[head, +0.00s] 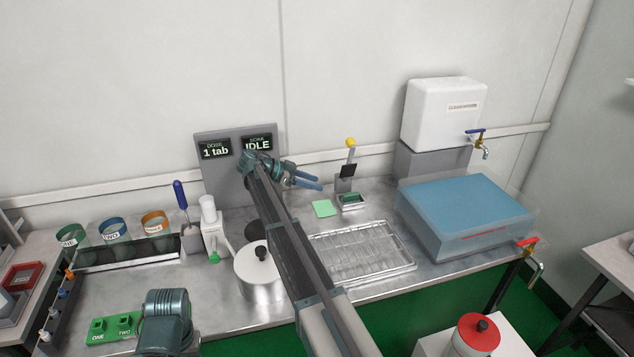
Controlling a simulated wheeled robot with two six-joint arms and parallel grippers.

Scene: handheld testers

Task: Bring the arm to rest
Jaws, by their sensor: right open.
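My right arm reaches up from the bottom middle over the bench. My right gripper (317,182) is at its far end, with its blue fingers pointing right. Its fingers are open with nothing between them. It is in front of the grey display panel (228,182), which reads "1 tab" and "IDLE", and left of the small handheld tester with a green screen (352,199). A teal part of my left arm shows at the bottom left, but its gripper is not in view.
The steel pot (260,283) and wire rack (392,255) flank my right arm. A blue-topped tub (470,212) and white tank (443,112) stand at the right. Labelled cups (115,230) and a green block (115,328) are at the left. Bare bench lies left of the pot.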

